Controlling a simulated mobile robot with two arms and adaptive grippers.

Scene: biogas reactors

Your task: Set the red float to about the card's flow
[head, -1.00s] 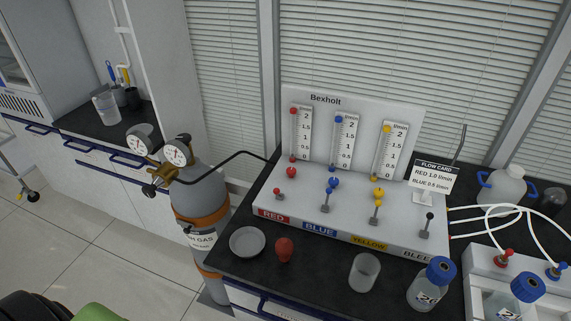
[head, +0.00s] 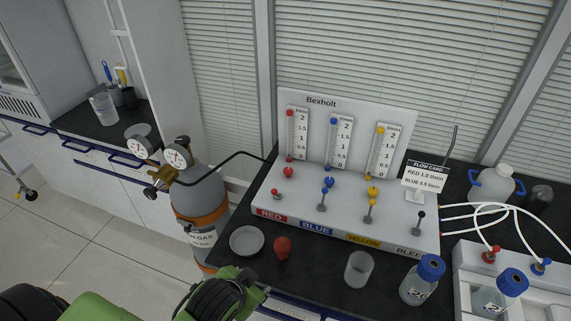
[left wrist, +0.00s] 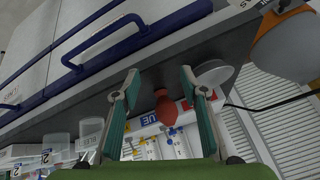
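The white Bexholt panel (head: 350,98) stands at the back of the black bench with three scaled tubes. The red tube (head: 297,133) is leftmost, with red at its top and bottom; I cannot tell which is the float. Below it are a red knob (head: 288,173) and a red-tipped lever (head: 276,193) above the RED label. The flow card (head: 425,177) reads RED 1.0 l/min, BLUE 0.5 l/min. My left gripper (left wrist: 160,70) is open and empty, its fingers apart. In the head view it is at the bench's front edge, short of the panel. My right gripper is not in view.
A white dish (head: 247,241), a red bulb (head: 282,247), a clear beaker (head: 359,268) and a blue-capped bottle (head: 420,281) stand before the panel. A gas cylinder (head: 198,195) stands left of the bench, its black hose running to the panel. White tubes lie at right.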

